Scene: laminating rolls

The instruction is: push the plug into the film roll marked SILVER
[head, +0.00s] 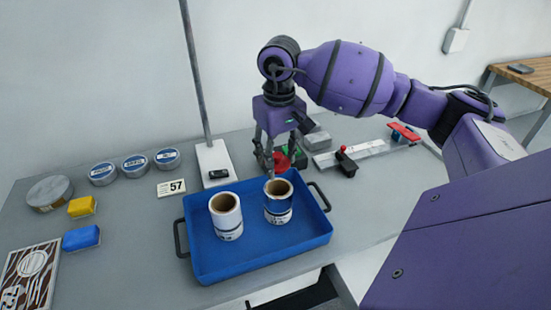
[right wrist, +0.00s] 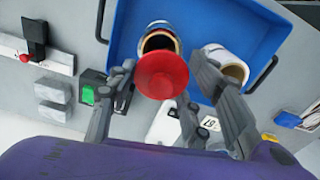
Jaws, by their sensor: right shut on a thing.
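My right gripper (head: 268,163) is shut on the red plug (head: 281,161), above the back edge of the blue tray (head: 262,262). In the right wrist view the plug's round red face (right wrist: 163,75) shows between the fingers (right wrist: 155,97) and overlaps the mouth of one roll (right wrist: 158,36). Two upright film rolls stand in the tray: a white one (head: 226,218) at left and a white one with blue bands (head: 278,204) at right, nearer the gripper. I cannot read either label, so cannot tell which is SILVER. My left gripper is out of view.
A post on a white base (head: 214,163) stands behind the tray. A rail tool (head: 352,156) with black and red handles lies at right.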

